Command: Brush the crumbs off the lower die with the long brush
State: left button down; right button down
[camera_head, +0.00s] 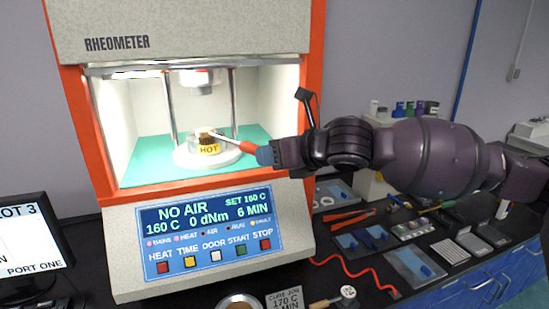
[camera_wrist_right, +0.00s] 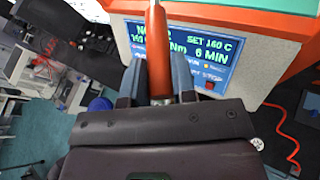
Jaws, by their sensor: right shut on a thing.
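The long brush (camera_head: 243,146) has an orange-red handle and a pale shaft, and reaches into the open chamber of the rheometer. Its brown bristle end is over the lower die (camera_head: 187,155), a pale round block with a yellow HOT label; I cannot tell whether bristles touch it. Crumbs cannot be made out. My right gripper (camera_head: 264,156) is shut on the brush handle at the chamber's right front edge. In the right wrist view, the handle (camera_wrist_right: 158,45) stands between the blue-grey fingers (camera_wrist_right: 158,82). My left gripper is out of view.
The upper die (camera_head: 203,80) hangs above, between metal posts. The orange frame (camera_head: 311,95) bounds the opening. The panel (camera_head: 210,222) reads NO AIR and 160 C. A monitor (camera_head: 33,243) stands left. Trays and tools (camera_head: 415,262) crowd the black bench at right.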

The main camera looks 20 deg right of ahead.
jog(key=w+f, duration=0.1)
jog(key=w, duration=1.5)
jog(key=shift+d+f, duration=0.25)
jog(key=shift+f, duration=0.15)
dwell(0.4)
jog(key=shift+f, duration=0.35)
dwell(0.9)
jog(key=shift+w, duration=0.1)
jog(key=shift+w, duration=1.4)
dwell(0.7)
jog(key=shift+s, duration=1.5)
